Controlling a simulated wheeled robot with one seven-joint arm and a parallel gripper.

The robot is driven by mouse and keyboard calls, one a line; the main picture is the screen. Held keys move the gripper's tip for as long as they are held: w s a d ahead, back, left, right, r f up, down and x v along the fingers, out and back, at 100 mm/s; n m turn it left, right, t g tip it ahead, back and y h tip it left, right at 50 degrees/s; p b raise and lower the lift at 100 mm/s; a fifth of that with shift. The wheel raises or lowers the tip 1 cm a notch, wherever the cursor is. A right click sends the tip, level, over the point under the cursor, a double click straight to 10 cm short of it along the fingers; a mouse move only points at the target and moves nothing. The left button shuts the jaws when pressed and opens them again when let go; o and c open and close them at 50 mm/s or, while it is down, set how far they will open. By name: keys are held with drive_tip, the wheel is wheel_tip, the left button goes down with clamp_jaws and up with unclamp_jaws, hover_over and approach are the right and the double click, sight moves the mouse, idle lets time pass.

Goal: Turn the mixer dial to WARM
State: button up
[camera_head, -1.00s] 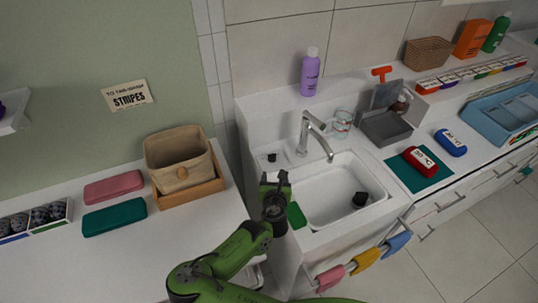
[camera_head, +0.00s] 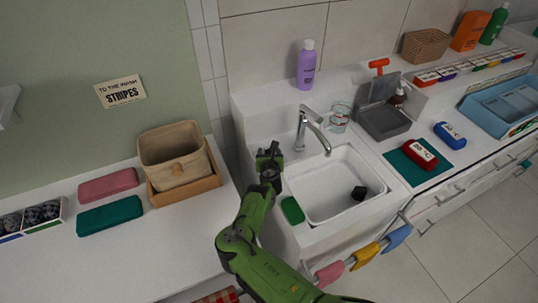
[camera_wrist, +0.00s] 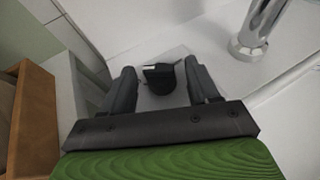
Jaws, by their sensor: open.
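The mixer dial (camera_wrist: 160,80) is a small black knob with a light mark on its top, on the pale ledge left of the faucet. In the wrist view it appears between my two open fingers, with a visible gap on each side; how far beyond the tips it lies is hard to tell. My gripper (camera_head: 269,153) is over the ledge beside the sink in the head view and hides the dial there. The gripper (camera_wrist: 159,75) is open and empty. No WARM label is readable.
The chrome faucet (camera_head: 312,130) stands close to the right of my gripper, also seen in the wrist view (camera_wrist: 262,22). A wooden tray (camera_head: 212,183) with a beige basket (camera_head: 172,165) is to the left. A green sponge (camera_head: 292,210) lies on the sink's left edge.

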drive_tip(key=shift+c, duration=0.4)
drive_tip(key=c, duration=0.9)
drive_tip(key=shift+c, duration=0.2)
drive_tip(key=shift+a+m+h, duration=0.1)
drive_tip(key=shift+m+h, duration=0.2)
drive_tip(key=shift+h, duration=0.1)
drive_tip(key=m+h+b, duration=0.1)
drive_tip(key=h+b, duration=0.1)
drive_tip(key=shift+w+a+f+m+b, duration=0.1)
drive_tip(key=shift+a+f+m+b, duration=0.1)
drive_tip(key=shift+m+b, duration=0.2)
drive_tip(key=m+h+b, duration=0.1)
drive_tip(key=b, duration=0.1)
drive_tip(key=m+g+h+b, duration=0.1)
drive_tip(key=h+b, duration=0.1)
drive_tip(key=shift+a+f+m+b, duration=0.2)
drive_tip(key=shift+m+b, duration=0.1)
drive_tip(key=shift+b, duration=0.1)
drive_tip(key=m+g+h+b, duration=0.1)
drive_tip(key=m+h+b, duration=0.1)
drive_tip(key=b, duration=0.4)
drive_tip(key=shift+w+r+g, duration=0.1)
drive_tip(key=shift+g, duration=0.3)
drive_tip(key=shift+r+m+h+b, duration=0.1)
drive_tip(key=shift+m+h+b, duration=0.4)
drive_tip(key=shift+b, duration=0.3)
drive_tip(key=shift+r+m+g+h+b, duration=0.25)
drive_tip(key=shift+m+g+b, duration=0.35)
drive_tip(key=shift+b, duration=0.5)
